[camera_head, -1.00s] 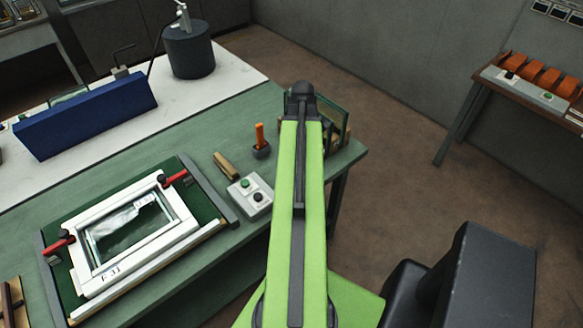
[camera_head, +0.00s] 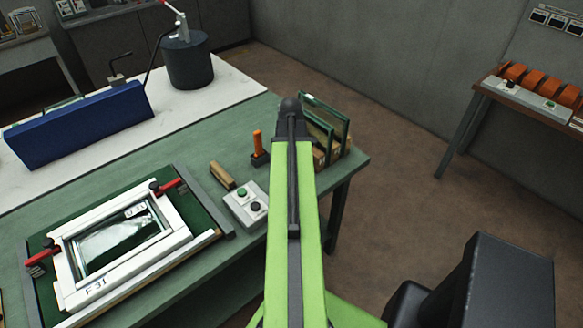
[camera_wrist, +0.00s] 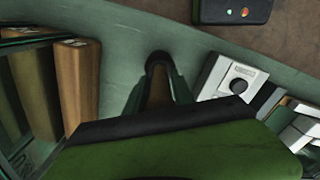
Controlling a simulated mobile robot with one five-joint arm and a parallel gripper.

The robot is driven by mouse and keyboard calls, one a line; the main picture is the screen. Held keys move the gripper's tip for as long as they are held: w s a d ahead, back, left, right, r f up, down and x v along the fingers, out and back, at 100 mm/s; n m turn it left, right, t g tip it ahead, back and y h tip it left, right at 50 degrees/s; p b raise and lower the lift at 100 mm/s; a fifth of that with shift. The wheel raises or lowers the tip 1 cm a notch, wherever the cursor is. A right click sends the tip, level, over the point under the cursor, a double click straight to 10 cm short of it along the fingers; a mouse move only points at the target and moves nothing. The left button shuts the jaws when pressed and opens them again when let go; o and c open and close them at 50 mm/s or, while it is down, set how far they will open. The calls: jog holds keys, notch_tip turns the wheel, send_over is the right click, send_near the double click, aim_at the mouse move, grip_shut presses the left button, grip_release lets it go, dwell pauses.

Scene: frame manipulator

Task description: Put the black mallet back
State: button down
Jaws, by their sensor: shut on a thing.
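My gripper (camera_wrist: 158,88) shows in the wrist view, where its narrow fingers are shut around a brown, handle-like part. A dark rounded end (camera_wrist: 158,58) sits just above this part; it appears to be the black mallet, mostly hidden. A wide dark green and black block blocks the lower part of that view. In the head view the green arm hides the gripper and the mallet. The held thing is over the green table (camera_head: 195,270), between the glass rack and the control box.
The glass rack (camera_head: 325,130) stands at the table's right corner, left in the wrist view (camera_wrist: 75,85). The control box (camera_head: 246,205), an orange-handled tool (camera_head: 258,145) and a brown-handled tool (camera_head: 222,175) are close by. A white frame (camera_head: 85,290) is clamped at left.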

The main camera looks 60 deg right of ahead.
jog(key=c, duration=1.1)
grip_release()
jog(key=shift+f, duration=0.1)
notch_tip(320, 180, up, 12)
jog(key=p, duration=1.2)
jog(key=shift+r, duration=0.25)
jog(key=shift+f, duration=0.1)
jog(key=w+a, duration=0.9)
jog(key=a, duration=0.4)
jog(key=w+a, duration=1)
jog(key=a, duration=0.2)
jog(key=w+a, duration=0.1)
jog(key=a, duration=0.7)
jog(key=w+a+m, duration=0.1)
jog(key=a, duration=0.7)
jog(key=w+a+m, duration=0.1)
jog(key=a, duration=0.7)
jog(key=shift+a, duration=0.1)
